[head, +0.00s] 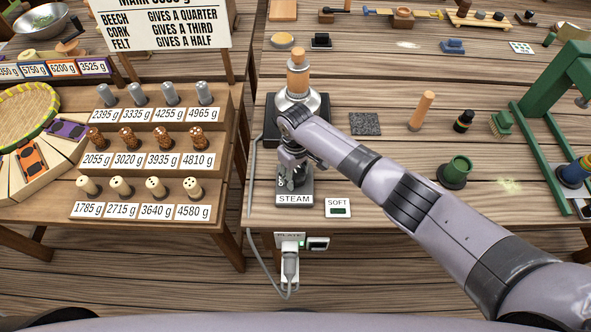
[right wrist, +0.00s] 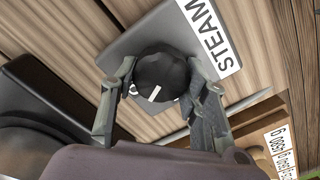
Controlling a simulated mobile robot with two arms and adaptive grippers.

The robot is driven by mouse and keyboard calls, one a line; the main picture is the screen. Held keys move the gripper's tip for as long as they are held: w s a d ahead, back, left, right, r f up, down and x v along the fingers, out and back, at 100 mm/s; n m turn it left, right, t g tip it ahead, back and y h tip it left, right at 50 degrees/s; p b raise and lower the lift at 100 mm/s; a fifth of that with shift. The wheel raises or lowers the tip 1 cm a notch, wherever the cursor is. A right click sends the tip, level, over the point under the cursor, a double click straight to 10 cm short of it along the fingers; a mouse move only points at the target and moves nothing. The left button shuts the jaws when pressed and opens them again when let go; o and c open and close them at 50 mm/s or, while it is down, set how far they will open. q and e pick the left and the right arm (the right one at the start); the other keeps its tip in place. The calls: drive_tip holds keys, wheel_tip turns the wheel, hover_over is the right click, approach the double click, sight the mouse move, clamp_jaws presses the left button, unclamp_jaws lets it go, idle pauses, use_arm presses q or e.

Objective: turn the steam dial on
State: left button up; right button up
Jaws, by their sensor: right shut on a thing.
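The steam dial is a dark round knob (right wrist: 160,78) with a short white mark, on a grey base plate (right wrist: 150,38) lettered STEAM. In the head view the STEAM label (head: 294,199) sits at the table's front, and the dial is largely hidden by my gripper. My right gripper (head: 293,178) reaches down over it. In the right wrist view its two fingers (right wrist: 162,66) stand on opposite sides of the knob, shut on it. My left gripper is not in view.
A metal vessel with a wooden top (head: 297,95) stands on a dark plate just behind my gripper. A SOFT indicator box (head: 338,208) is right of the dial. A plug and cable (head: 290,265) hang at the table's front.

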sight(297, 173)
drive_tip(key=m+p, duration=0.2)
drive_tip(key=m, duration=0.3)
drive_tip(key=shift+w, duration=0.1)
drive_tip(key=shift+d, duration=0.1)
idle(0.6)
drive_tip(key=o, duration=1.1)
drive_tip(key=shift+o, duration=0.2)
wheel_tip(297, 173, up, 12)
